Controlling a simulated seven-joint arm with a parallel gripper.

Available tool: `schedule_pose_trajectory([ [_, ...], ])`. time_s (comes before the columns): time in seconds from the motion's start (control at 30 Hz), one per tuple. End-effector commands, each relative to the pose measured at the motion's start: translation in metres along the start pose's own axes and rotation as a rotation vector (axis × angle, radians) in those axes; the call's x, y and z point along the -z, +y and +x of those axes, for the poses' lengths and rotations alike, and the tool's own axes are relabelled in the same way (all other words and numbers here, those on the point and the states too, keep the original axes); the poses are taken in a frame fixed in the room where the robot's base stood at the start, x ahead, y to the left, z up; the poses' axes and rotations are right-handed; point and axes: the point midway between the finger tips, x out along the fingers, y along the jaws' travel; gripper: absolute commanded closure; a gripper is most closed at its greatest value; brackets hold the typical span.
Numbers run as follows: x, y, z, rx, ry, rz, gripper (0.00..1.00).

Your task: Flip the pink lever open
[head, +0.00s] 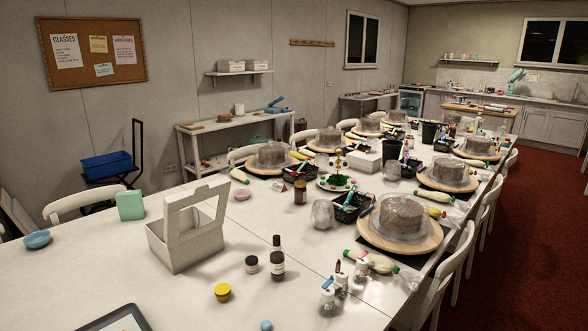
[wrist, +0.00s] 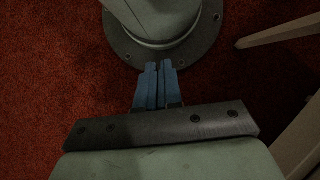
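Several small white bottles with coloured tops stand near the front right of the long white table (head: 120,270) in the head view. One bottle (head: 361,270) has a small pink-red piece (head: 361,254) on top, perhaps the pink lever; it is too small to tell its position. Another bottle (head: 328,298) has a blue top piece, and one between them (head: 341,283) has a brown-red top. My gripper (wrist: 159,66) shows only in the wrist view. Its blue fingers are together and empty, over the red floor beside my grey base, away from the bottles.
A covered cake on a wooden turntable (head: 400,220) and a piping bag (head: 372,262) lie behind. The table's front left is mostly clear.

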Motion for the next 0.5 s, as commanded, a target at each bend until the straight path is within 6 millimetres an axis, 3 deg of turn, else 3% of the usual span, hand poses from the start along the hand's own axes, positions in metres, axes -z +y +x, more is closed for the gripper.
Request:
schedule_pose_trajectory([
  [0.17,0.021,0.008,-0.008,-0.012,0.012,0.033,0.77],
  [0.3,0.065,0.031,-0.032,-0.034,0.054,0.103,0.64],
  [0.5,0.130,0.080,-0.082,-0.073,0.118,0.235,0.63],
])
